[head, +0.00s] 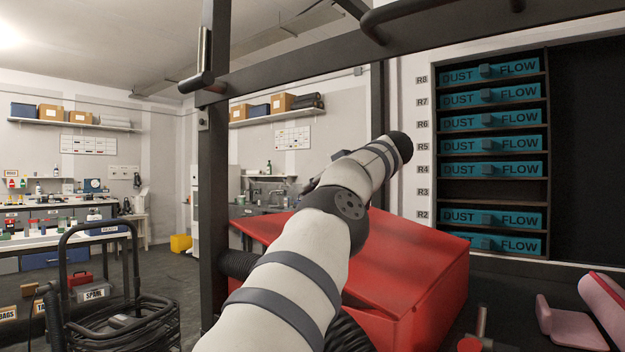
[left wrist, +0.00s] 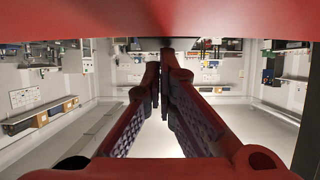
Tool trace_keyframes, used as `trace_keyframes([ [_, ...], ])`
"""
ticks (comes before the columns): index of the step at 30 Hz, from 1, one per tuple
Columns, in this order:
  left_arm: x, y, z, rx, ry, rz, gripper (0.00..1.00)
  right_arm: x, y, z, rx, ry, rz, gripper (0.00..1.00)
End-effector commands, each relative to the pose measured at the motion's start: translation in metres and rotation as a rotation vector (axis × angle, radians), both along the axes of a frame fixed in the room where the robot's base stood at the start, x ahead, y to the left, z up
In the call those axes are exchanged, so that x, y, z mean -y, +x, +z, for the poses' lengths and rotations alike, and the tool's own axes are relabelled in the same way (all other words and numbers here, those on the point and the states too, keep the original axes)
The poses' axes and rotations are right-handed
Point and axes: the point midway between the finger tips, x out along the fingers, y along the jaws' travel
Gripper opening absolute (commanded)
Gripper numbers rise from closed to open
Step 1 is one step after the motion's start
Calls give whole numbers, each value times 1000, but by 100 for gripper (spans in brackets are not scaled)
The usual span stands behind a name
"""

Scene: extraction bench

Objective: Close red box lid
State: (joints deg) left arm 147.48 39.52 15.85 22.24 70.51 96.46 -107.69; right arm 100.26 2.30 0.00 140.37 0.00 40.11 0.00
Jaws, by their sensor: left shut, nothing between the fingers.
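The red box (head: 435,305) stands in the middle right of the head view, behind my left arm. Its red lid (head: 410,245) shows as a broad sloping panel over the top. My left gripper (left wrist: 166,52) is shut and empty in the left wrist view. A red surface (left wrist: 160,16) fills the top of that view, close to the fingers; I cannot tell whether they touch. In the head view the gripper is mostly hidden behind my forearm. My right gripper is not in view.
A dark frame post (head: 212,180) and overhead bar stand close by. A rack of teal "DUST FLOW" trays (head: 490,119) is behind the box at right. A pink object (head: 565,325) lies at the lower right.

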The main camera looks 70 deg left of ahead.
Motion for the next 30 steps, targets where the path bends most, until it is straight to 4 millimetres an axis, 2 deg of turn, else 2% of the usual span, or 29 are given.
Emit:
trace_keyframes([
  [6, -11, -8, -39, 71, -111, 0, 0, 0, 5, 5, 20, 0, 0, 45],
  [13, -16, -10, -70, 119, -192, 0, 0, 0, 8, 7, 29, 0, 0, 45],
  [21, -18, -11, -85, 142, -230, -1, 0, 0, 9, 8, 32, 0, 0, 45],
  [30, -17, -10, -89, 140, -238, 1, 0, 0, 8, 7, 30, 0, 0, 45],
])
